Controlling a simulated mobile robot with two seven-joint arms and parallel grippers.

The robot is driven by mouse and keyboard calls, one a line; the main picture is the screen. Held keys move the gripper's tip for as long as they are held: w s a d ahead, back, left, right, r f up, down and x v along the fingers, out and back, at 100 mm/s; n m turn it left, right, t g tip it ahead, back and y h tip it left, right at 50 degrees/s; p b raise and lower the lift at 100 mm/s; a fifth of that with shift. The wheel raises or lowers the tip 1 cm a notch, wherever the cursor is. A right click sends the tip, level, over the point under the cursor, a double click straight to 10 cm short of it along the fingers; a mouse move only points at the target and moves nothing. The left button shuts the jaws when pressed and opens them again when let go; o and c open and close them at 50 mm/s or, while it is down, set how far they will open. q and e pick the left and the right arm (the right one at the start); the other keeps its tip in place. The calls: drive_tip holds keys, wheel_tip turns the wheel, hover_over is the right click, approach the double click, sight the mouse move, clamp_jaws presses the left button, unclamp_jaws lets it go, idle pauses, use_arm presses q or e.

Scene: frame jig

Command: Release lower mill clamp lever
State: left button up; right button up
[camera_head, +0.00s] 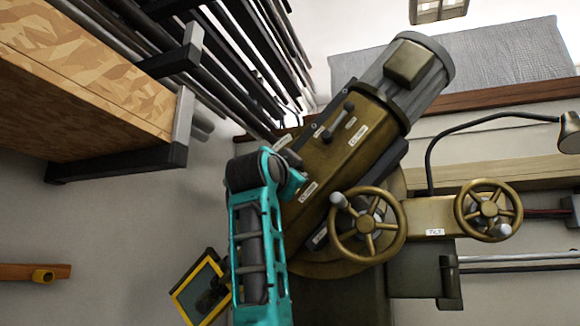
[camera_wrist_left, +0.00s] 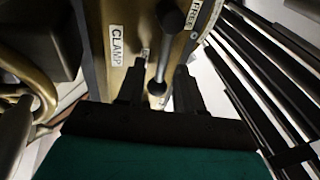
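The tilted brown mill head (camera_head: 345,165) stands in the middle of the head view. Its upper clamp lever (camera_head: 340,118) is in plain sight; my teal left arm covers the lower one there. In the left wrist view, a lever (camera_wrist_left: 162,60) with a dark knob runs upward from a round pivot, between a CLAMP label (camera_wrist_left: 117,45) and a FREE label (camera_wrist_left: 193,15). My left gripper (camera_wrist_left: 159,80) is open, with one finger on each side of the lever near its pivot. Contact cannot be told. My right gripper is not in view.
Two brass handwheels (camera_head: 368,225) (camera_head: 488,209) stand at the mill's right. A bent lamp (camera_head: 570,132) reaches over there. Dark bars (camera_head: 235,65) and a wooden bench (camera_head: 80,80) are at the left. A yellow-framed panel (camera_head: 180,293) is below.

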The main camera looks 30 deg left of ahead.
use_arm(q)
drive_tip(key=shift+w+r, duration=0.1)
drive_tip(key=shift+w, duration=0.1)
drive_tip(key=shift+a, duration=0.1)
clamp_jaws()
